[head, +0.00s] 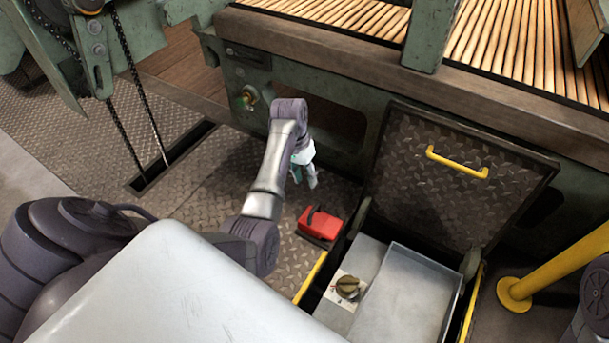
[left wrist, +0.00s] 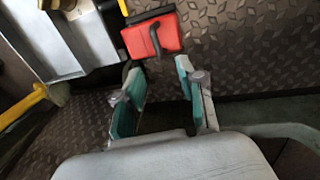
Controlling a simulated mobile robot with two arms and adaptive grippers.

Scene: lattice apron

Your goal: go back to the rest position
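My left gripper (head: 307,176) hangs over the diamond-plate floor, near the green machine frame. In the left wrist view its two teal-padded fingers (left wrist: 160,105) stand apart with nothing between them. A red box with a dark handle (head: 319,222) sits on the floor beside the open hatch, just beyond the fingertips. The red box also shows in the left wrist view (left wrist: 152,36), apart from the fingers. My right gripper is not in view; only a bit of dark arm shows at the right edge of the head view.
An open floor hatch has its lid (head: 445,180) raised, with a yellow handle. Inside are a grey tray (head: 405,295) and a brass knob (head: 348,288). A yellow post (head: 555,267) stands at right. A slatted bed (head: 510,40) is behind. Chains hang over a floor slot at left.

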